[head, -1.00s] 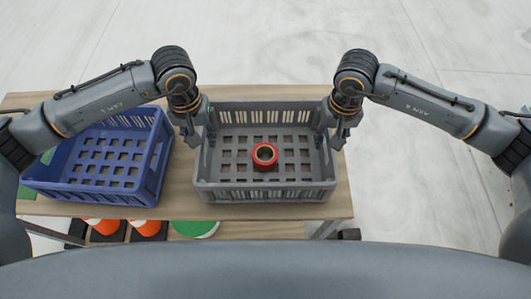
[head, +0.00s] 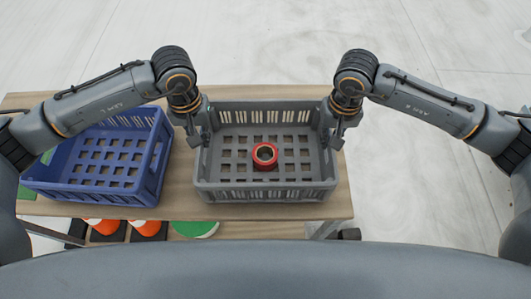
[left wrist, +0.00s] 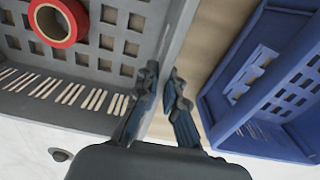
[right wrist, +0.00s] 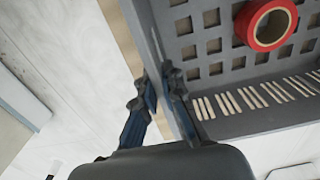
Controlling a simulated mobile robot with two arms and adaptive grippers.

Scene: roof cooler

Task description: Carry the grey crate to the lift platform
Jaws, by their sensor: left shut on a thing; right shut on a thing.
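The grey crate (head: 265,196) is on the wooden table, right of the blue crate, with a red roll (head: 265,155) lying inside it. My left gripper (head: 204,138) is shut on the crate's left side wall; in the left wrist view its fingers (left wrist: 160,88) straddle that wall (left wrist: 178,30). My right gripper (head: 336,138) is shut on the right side wall; in the right wrist view its fingers (right wrist: 158,88) sit either side of that wall (right wrist: 150,40). The crate looks level. I cannot tell whether it touches the tabletop. The lift platform is not identifiable in these views.
A blue crate (head: 105,195) stands empty close on the left. The wooden table (head: 290,210) ends just right of the grey crate. Orange and white items (head: 146,228) and a green round item (head: 195,229) show below the table's near edge. Pale floor (head: 430,190) to the right is clear.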

